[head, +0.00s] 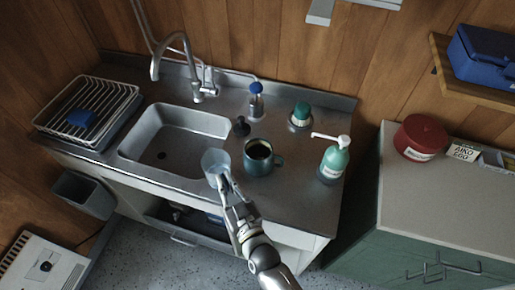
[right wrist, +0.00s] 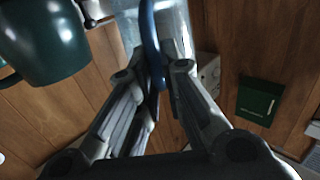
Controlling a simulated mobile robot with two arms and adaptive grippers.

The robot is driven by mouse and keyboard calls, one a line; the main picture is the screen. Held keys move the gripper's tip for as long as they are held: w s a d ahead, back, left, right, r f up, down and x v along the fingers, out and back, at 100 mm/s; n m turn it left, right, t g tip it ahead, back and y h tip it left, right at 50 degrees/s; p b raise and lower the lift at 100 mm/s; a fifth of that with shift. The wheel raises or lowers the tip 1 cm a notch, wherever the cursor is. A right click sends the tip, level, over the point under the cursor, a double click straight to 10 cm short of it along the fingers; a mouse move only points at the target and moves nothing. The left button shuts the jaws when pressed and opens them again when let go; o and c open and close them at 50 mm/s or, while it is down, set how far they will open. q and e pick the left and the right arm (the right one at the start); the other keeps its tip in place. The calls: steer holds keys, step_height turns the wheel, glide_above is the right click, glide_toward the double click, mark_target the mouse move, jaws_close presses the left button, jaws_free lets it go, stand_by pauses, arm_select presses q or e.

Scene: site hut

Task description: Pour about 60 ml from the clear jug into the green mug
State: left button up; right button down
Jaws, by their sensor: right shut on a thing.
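The clear jug (head: 214,162) is at the front right of the sink, just left of the green mug. My right gripper (head: 222,186) is shut on the jug. In the right wrist view, the fingers (right wrist: 153,75) close around the jug's blue handle (right wrist: 150,40), and part of its clear wall (right wrist: 176,22) shows beyond. The green mug (head: 259,158) stands upright on the steel counter, with its handle to the right. It also shows in the right wrist view (right wrist: 45,45), apart from the jug. The mug's contents cannot be told clearly. My left gripper is out of view.
The sink (head: 165,150) and tap (head: 180,60) lie left of the mug. A green pump bottle (head: 334,160) stands to its right. A green-topped container (head: 300,114), a blue-topped bottle (head: 256,102) and a dark stopper (head: 241,127) are behind. A dish rack (head: 90,105) is far left.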

steer(key=shift+d+r, duration=0.1)
steer(key=shift+r, duration=0.05)
steer(key=shift+w+d+r+m+b, duration=0.15)
steer(key=shift+w+d+m, duration=0.1)
steer(key=shift+d+m, duration=0.3)
steer(key=shift+w+d+r+m+b, duration=0.2)
steer(key=shift+d+m, duration=0.1)
steer(key=shift+m, duration=0.45)
steer(key=w+d+r+m+b, duration=0.2)
steer(key=d+r+m, duration=0.1)
steer(key=m, duration=0.6)
steer(key=shift+w+d+r, duration=0.15)
steer(key=shift+d+r, duration=0.25)
steer(key=shift+d, duration=0.4)
steer(key=shift+f+m+b, duration=0.1)
steer(key=shift+m+b, duration=0.3)
steer(key=shift+w+d+r+m, duration=0.15)
steer(key=shift+d+r+m, duration=0.1)
steer(key=shift+m, duration=0.55)
steer(key=shift+w+d+r, duration=0.1)
steer(key=shift+d, duration=0.15)
